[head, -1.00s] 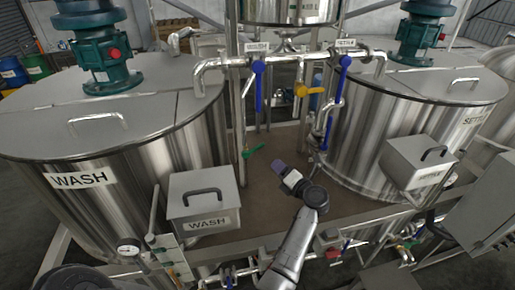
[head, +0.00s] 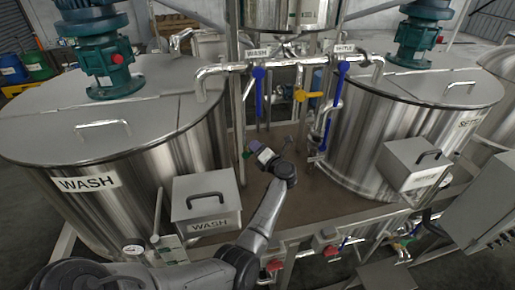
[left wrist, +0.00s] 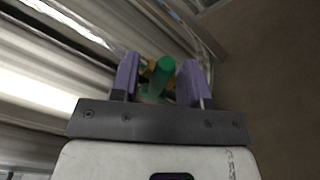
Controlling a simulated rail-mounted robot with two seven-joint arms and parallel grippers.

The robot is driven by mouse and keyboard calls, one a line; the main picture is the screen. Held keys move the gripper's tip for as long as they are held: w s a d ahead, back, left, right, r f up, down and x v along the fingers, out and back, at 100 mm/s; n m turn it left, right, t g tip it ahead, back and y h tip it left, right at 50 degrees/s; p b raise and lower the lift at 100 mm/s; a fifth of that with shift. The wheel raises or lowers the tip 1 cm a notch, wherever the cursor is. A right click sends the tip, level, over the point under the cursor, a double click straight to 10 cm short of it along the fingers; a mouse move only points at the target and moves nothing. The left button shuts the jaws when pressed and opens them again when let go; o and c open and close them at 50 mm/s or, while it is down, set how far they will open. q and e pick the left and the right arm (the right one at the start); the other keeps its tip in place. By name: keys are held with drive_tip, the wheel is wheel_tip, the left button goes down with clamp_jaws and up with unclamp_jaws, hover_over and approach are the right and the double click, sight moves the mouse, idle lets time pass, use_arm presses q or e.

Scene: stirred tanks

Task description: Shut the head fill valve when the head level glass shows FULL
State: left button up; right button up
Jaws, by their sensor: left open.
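The green valve handle (left wrist: 160,75) shows between the two purple fingers in the left wrist view, with a yellow or brass part behind it. My left gripper (left wrist: 165,82) is open, with a finger on either side of the handle; contact cannot be told. In the head view my left gripper (head: 256,149) is at the pipe post between the tanks and hides most of that valve. The steel head tank (head: 280,14) is at the top centre, cut by the frame edge. I cannot read a level glass on it. My right gripper is not in view.
Blue handles hang below the WASH (head: 259,90) and SETTLE (head: 342,80) labels, with a yellow handle (head: 308,96) between them. The wash tank (head: 150,165) stands left and the settle tank (head: 375,140) right. Lidded boxes (head: 207,207) (head: 412,168) flank the open floor.

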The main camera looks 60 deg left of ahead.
use_arm(q)
drive_tip(key=shift+a, duration=0.1)
clamp_jaws()
idle(0.4)
